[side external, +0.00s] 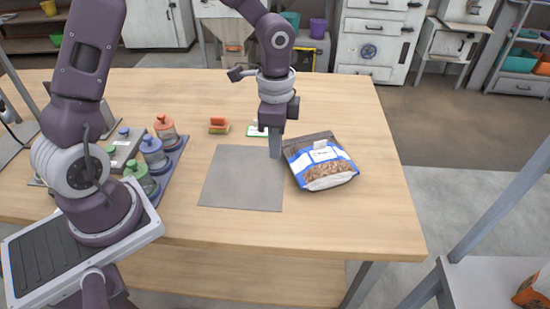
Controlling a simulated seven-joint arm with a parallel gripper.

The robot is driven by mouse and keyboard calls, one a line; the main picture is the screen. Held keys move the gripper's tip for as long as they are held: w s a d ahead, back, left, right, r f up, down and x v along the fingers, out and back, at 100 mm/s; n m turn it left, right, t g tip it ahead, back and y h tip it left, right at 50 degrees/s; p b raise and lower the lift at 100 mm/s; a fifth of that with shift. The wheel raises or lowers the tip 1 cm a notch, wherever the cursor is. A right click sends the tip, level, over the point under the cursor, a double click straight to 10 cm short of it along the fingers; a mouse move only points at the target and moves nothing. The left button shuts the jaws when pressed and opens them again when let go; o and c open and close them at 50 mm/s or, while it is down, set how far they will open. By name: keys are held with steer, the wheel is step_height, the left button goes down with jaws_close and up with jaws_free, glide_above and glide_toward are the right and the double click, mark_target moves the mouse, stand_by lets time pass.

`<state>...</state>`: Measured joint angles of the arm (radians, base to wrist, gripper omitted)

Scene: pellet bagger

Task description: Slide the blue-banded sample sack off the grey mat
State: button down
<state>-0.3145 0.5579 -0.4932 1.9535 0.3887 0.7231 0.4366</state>
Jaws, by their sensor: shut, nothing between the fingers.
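The blue-banded sample sack (321,165) lies on the wooden table, just right of the grey mat (237,180). It has a dark top, a blue band with a white label, and brown pellets showing at its lower part. Its left edge is at or very near the mat's right edge; I cannot tell whether any of it overlaps the mat. My gripper (275,155) points down over the mat's upper right corner, shut and empty, close to the sack's left side. I cannot tell whether it touches the sack.
A tray with several lidded jars (153,152) stands left of the mat.

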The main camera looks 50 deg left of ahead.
mark_target(290, 152)
steer(key=w+a+m, duration=1)
steer(key=w+a, duration=0.1)
steer(key=a, duration=0.4)
steer(key=f, duration=0.9)
steer(key=shift+s+d+f, duration=0.15)
steer(key=shift+s+f, duration=0.15)
steer(key=shift+f, duration=0.05)
steer(key=d, duration=0.3)
steer(key=shift+s+d, duration=0.15)
steer(key=shift+s, duration=0.05)
steer(key=shift+s+d, duration=0.1)
steer(key=shift+d, duration=0.2)
steer(key=d, duration=0.4)
steer(key=s+d, duration=0.1)
steer(key=d, duration=0.1)
steer(key=shift+d, duration=0.3)
steer(key=shift+a, duration=0.1)
